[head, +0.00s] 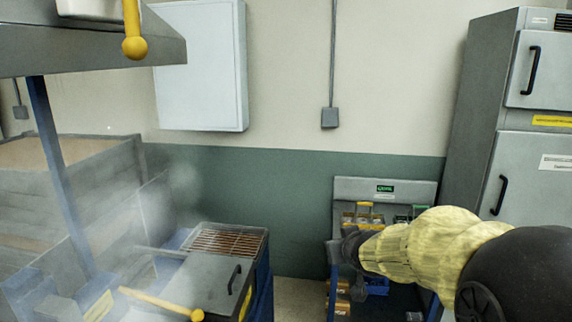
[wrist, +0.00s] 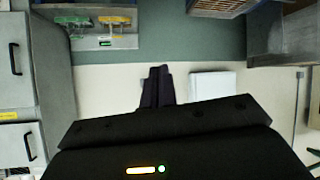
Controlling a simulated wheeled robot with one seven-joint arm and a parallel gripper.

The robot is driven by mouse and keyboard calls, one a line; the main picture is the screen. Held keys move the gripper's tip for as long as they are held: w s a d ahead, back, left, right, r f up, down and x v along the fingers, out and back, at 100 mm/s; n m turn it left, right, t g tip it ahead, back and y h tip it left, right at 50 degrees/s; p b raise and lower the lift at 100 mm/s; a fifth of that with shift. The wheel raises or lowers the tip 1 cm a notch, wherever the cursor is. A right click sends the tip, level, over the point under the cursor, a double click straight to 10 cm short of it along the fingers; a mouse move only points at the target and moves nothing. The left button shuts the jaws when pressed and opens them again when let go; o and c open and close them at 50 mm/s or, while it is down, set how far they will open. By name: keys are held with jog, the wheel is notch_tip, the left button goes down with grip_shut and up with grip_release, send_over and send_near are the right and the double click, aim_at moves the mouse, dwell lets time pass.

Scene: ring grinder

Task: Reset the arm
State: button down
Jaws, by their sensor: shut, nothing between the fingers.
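My arm, in a yellow sleeve, reaches in from the right edge of the head view. My gripper (head: 342,250) is at its end, in front of a grey rack with small goods. In the wrist view, which is upside down, the dark fingers (wrist: 157,84) are together with nothing between them. They show against the pale wall, apart from any object. The fingertips are small and partly unclear in the head view.
A grey cabinet (head: 508,120) stands at the right, close to my arm. The rack (head: 347,187) stands behind my gripper. Haze hangs there.

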jog(key=s+d+f+m+g, duration=0.1)
jog(key=s+f+g, duration=0.3)
jog(key=s+f, duration=0.4)
jog(key=s+f+m+g, duration=0.1)
jog(key=s+f+g, duration=0.3)
jog(key=s+f, duration=0.4)
jog(key=s, duration=0.6)
jog(key=shift+s+d+f+m+g+h, duration=0.15)
jog(key=shift+s+d+m+g+h, duration=0.15)
jog(key=shift+s+d+g, duration=0.1)
jog(key=shift+a, duration=0.15)
